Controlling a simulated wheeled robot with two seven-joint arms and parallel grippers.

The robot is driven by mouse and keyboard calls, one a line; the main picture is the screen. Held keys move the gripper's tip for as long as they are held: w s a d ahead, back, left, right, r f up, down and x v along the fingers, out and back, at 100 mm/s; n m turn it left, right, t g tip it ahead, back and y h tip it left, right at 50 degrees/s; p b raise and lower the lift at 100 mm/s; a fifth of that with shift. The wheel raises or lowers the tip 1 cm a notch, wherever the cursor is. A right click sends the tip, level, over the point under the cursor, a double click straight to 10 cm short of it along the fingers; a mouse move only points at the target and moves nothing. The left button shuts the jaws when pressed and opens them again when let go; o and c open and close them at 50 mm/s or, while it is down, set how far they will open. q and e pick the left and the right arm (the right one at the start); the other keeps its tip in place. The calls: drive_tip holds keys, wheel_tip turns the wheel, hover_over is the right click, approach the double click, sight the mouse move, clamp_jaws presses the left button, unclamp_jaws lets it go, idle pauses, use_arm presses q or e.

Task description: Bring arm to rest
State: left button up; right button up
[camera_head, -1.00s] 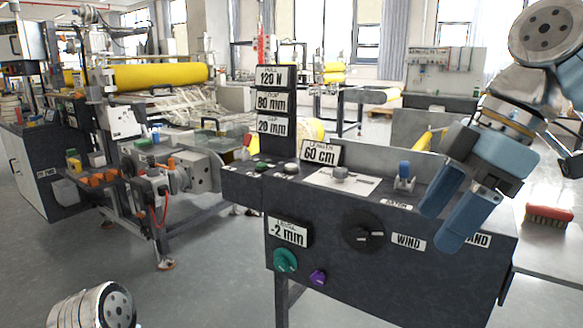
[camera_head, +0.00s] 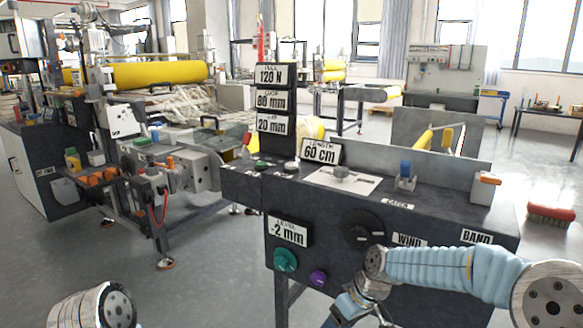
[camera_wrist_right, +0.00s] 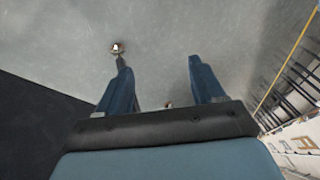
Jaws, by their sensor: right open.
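My right arm (camera_head: 430,270) comes in from the right and lies low in front of the dark console's lower right part. Its wrist bends down toward the bottom edge of the head view, where the right gripper is partly cut off. In the right wrist view the right gripper (camera_wrist_right: 162,80) has its two blue fingers wide apart, with nothing between them but the grey floor. A rounded metal part of my left arm (camera_head: 92,308) shows at the bottom left; the left gripper is out of view.
The console (camera_head: 400,222) carries knobs, label plates and a blue-topped catch (camera_head: 405,176). A white block with an orange top (camera_head: 486,188) stands at its right end. A red brush (camera_head: 551,213) lies further right. The laminating machine (camera_head: 185,165) stands left; open floor lies between.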

drive_tip(key=s+f+m, duration=0.3)
drive_tip(key=s+f, duration=0.1)
drive_tip(key=f, duration=0.9)
drive_tip(key=s+f+m, duration=0.5)
drive_tip(key=s+f, duration=1)
drive_tip(key=s, duration=0.2)
drive_tip(key=shift+s+d+m+h, duration=0.15)
drive_tip(key=shift+s+m+h, duration=0.15)
drive_tip(key=shift+m, duration=0.1)
